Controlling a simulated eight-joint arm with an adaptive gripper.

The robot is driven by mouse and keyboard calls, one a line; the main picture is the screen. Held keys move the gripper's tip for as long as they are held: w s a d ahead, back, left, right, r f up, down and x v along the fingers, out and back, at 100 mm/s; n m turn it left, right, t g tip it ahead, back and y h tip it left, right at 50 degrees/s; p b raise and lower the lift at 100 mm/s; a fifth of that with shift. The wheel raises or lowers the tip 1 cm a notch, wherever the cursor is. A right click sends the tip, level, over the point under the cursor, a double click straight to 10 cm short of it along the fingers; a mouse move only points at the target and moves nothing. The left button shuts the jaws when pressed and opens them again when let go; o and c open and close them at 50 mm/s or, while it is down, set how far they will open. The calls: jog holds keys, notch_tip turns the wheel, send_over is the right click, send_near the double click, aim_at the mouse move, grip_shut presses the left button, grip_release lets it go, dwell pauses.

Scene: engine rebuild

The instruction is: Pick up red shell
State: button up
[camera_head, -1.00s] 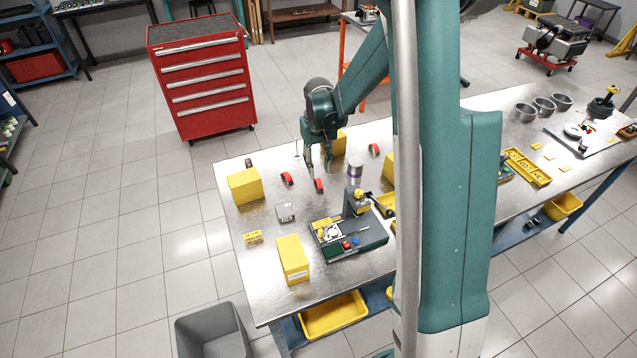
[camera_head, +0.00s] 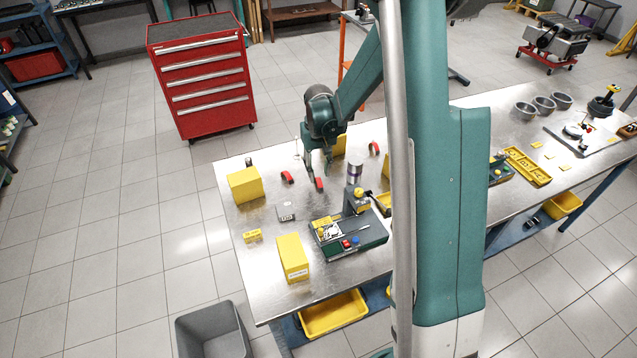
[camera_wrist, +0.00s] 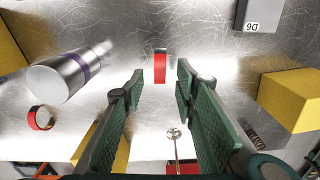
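Several small red shells, curved with dark inner faces, lie on the metal workbench (camera_head: 262,262). One red shell (camera_head: 319,184) lies just below my gripper (camera_head: 318,174). In the wrist view this red shell (camera_wrist: 160,68) shows in line with the gap between the fingertips of my gripper (camera_wrist: 160,76). The fingers are apart and nothing is between them. A second shell (camera_head: 287,177) lies to the left, and a third (camera_head: 375,148) lies farther back to the right. The third also shows at the left of the wrist view (camera_wrist: 40,118).
A silver cylinder with a purple band (camera_head: 355,172) stands right of the nearest shell. A thin upright rod (camera_wrist: 174,145) shows between the fingers' bases. Yellow boxes (camera_head: 244,185) (camera_head: 293,258), a grey block (camera_head: 286,212) and a green tray (camera_head: 350,238) surround the area.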

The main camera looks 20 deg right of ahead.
aim_at(319, 180)
jog(key=shift+f, duration=0.1)
jog(key=shift+f, duration=2.5)
grip_shut()
